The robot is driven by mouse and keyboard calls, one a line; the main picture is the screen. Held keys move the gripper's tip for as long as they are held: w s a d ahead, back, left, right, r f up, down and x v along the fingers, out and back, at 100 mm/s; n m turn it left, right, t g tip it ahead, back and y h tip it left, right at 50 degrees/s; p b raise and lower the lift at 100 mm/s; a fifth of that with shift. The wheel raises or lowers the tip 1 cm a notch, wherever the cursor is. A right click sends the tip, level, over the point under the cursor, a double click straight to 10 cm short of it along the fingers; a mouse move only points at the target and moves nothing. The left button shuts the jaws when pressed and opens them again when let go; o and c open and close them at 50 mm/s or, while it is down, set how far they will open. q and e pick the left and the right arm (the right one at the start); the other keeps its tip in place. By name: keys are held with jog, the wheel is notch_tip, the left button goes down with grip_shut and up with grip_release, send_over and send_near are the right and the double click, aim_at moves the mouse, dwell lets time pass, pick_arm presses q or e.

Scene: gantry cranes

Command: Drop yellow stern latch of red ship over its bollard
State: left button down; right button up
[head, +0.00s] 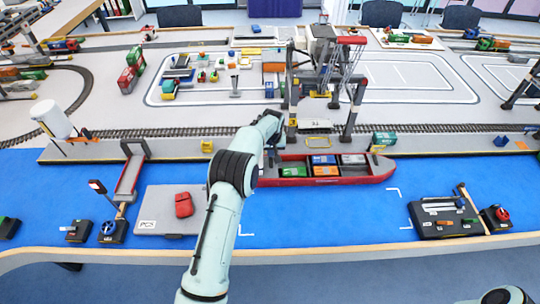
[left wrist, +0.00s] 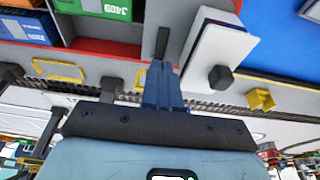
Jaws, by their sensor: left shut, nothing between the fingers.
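The red ship (head: 345,179) lies along the quay with containers in its hold; its stern is partly hidden by my left arm. In the left wrist view the ship's red hull (left wrist: 102,47) is at upper left and a white block (left wrist: 212,50) with a dark knob is beside the fingers. My left gripper (left wrist: 160,72) is shut and empty, low over the quay edge by the stern; it is mostly hidden in the head view (head: 272,146). A yellow loop (left wrist: 139,76) shows just left of its fingertips, partly hidden. I cannot tell whether it encircles a bollard. My right gripper is out of view.
Another yellow loop (left wrist: 58,70) lies further along the quay, also in the head view (head: 318,141). A yellow block (head: 207,146) stands on the quay at left. The crane (head: 330,85) rises behind the ship. Blue water surface (head: 320,215) is clear in front.

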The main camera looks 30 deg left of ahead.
pick_arm(q)
jog(key=shift+w+a+f, duration=0.3)
jog(key=shift+w, duration=0.2)
jog(key=shift+w+a+f, duration=0.3)
jog(key=shift+w, duration=0.2)
jog(key=shift+d+f, duration=0.1)
jog(key=shift+f, duration=0.1)
dwell(1.0)
